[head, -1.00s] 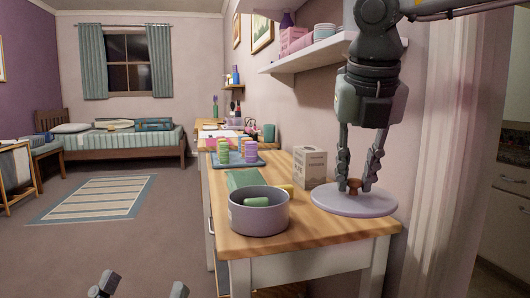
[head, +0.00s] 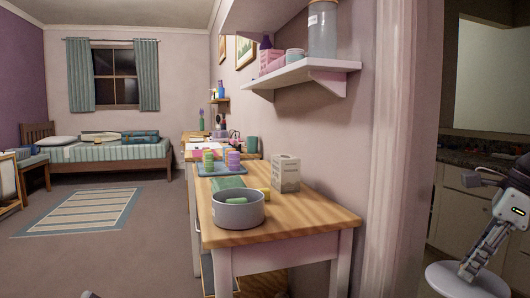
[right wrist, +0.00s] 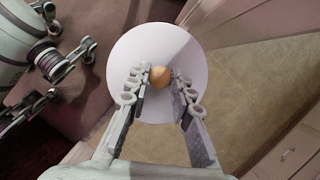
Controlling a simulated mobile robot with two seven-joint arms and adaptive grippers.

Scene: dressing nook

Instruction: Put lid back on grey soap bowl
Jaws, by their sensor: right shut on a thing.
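The grey soap bowl (head: 237,215) stands uncovered near the front of the wooden table, with a green soap (head: 236,201) in it. The lid (head: 462,281) is a pale lilac disc, held off the table at the lower right of the head view. My right gripper (head: 468,270) is shut on its knob. In the right wrist view, both fingers close on the round brown knob (right wrist: 160,77), and the lid (right wrist: 135,50) spreads out beyond them. My left gripper (right wrist: 68,72) is at the left of that view, fingers apart and empty; only a tip shows in the head view.
On the wooden table (head: 315,217), a printed box (head: 286,174) stands behind the bowl, with a green mat (head: 228,182) and a tray of coloured stacks (head: 205,171) farther back. A wall shelf (head: 315,75) overhangs. The front right tabletop is clear. A wall edge (head: 400,150) stands between table and lid.

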